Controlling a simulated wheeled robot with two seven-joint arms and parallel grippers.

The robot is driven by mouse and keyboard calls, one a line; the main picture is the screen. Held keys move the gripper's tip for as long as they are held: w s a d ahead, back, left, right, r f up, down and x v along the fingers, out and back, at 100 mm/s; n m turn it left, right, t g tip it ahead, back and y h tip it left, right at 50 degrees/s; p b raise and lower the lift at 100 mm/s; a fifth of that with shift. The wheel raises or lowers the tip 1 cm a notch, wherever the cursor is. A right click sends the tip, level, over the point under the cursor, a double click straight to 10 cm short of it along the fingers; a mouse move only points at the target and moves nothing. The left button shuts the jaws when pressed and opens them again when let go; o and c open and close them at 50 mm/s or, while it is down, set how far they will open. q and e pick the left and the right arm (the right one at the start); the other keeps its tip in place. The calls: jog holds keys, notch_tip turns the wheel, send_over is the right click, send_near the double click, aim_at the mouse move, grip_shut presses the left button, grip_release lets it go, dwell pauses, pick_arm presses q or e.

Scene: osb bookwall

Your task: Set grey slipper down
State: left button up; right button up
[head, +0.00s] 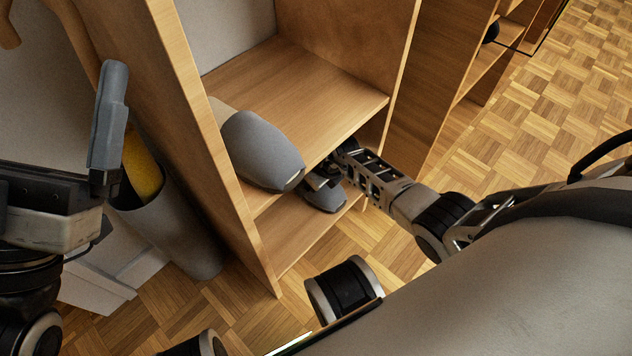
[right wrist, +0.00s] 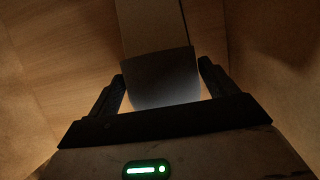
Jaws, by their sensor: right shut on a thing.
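The grey slipper (head: 325,198) is at the front of the lower compartment of the wooden bookcase, low over or on its bottom board; I cannot tell whether it touches the board. My right gripper (head: 322,176) reaches in from the right below the middle shelf and is shut on the slipper, partly covering it. In the right wrist view, the slipper's grey end (right wrist: 165,80) sits between the two dark fingers (right wrist: 160,95). My left gripper (head: 106,130) is far left, away from the slipper; only one finger shows clearly.
A large grey rounded object (head: 262,150) lies on the middle shelf (head: 300,85), just above my right gripper. The bookcase side panel (head: 215,150) stands left of the compartment. A grey bin (head: 180,230) holding a yellow roll (head: 142,168) stands near my left gripper. Parquet floor is open right.

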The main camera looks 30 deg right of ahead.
dwell(0.3)
jog(key=o, duration=0.9)
jog(key=shift+f, duration=0.15)
